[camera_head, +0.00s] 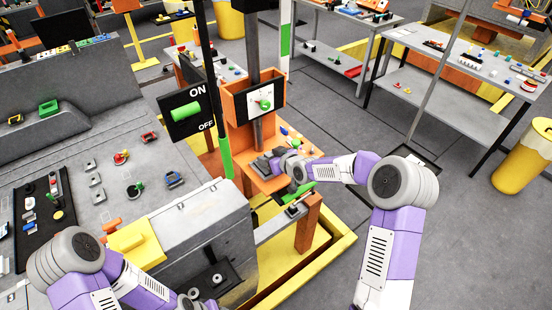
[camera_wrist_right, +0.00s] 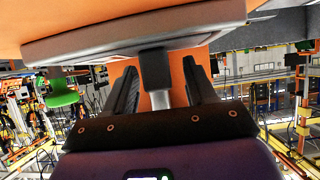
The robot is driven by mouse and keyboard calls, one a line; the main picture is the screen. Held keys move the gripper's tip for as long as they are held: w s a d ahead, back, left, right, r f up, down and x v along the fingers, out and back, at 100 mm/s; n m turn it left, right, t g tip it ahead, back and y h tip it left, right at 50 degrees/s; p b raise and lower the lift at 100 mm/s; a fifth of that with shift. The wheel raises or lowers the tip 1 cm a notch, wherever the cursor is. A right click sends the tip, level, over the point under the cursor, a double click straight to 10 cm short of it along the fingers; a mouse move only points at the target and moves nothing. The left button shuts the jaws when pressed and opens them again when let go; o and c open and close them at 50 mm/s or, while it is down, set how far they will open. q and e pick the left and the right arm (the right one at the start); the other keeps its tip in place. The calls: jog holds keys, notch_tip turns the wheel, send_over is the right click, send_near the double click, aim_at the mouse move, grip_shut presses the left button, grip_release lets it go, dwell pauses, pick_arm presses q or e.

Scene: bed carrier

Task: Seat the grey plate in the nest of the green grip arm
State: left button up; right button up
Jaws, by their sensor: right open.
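My right gripper (camera_head: 268,164) is at the orange shelf below the dial box in the head view. In the right wrist view its two dark fingers (camera_wrist_right: 161,80) stand apart, with a black block and a light grey post showing between them. A wide grey slab (camera_wrist_right: 100,42), which looks like the grey plate, spans the top of that view just beyond the fingers. I cannot tell whether a finger touches it. The green grip arm (camera_head: 299,194) shows in part below my right wrist; a green piece also shows at left in the wrist view (camera_wrist_right: 62,92). Its nest is hidden.
The orange shelf (camera_head: 285,181) carries small coloured knobs at its right side. A black ON/OFF panel (camera_head: 188,108) with a green handle and a dark post stand left of my right gripper. A yellow-edged base lies below.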

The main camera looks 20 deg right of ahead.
jog(key=v, duration=1.2)
jog(key=shift+p, duration=0.4)
